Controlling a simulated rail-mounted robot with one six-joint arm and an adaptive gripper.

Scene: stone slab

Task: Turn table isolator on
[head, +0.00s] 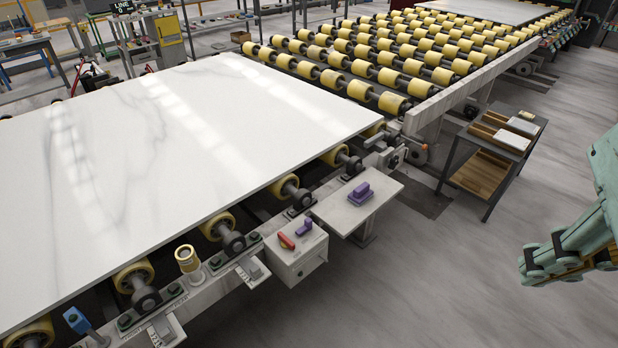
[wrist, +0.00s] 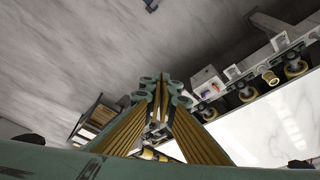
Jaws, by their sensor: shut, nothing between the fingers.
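A light grey switch box (head: 296,255) is mounted on the front side of the roller table, below the slab. It carries a red handle (head: 286,240) and a purple lever (head: 303,227); I cannot tell from labels which one is the table isolator or read its on or off position. The box also shows small in the wrist view (wrist: 207,84). My gripper (head: 537,264) is at the right of the head view, well apart from the box, over open floor. In the wrist view its green-and-yellow fingers (wrist: 163,88) come together, shut and empty.
A pale stone slab (head: 190,150) lies on the rollers. A purple block (head: 360,194) sits on a small shelf (head: 385,200) right of the box. A dark cart (head: 490,145) stands behind. Floor in front is clear.

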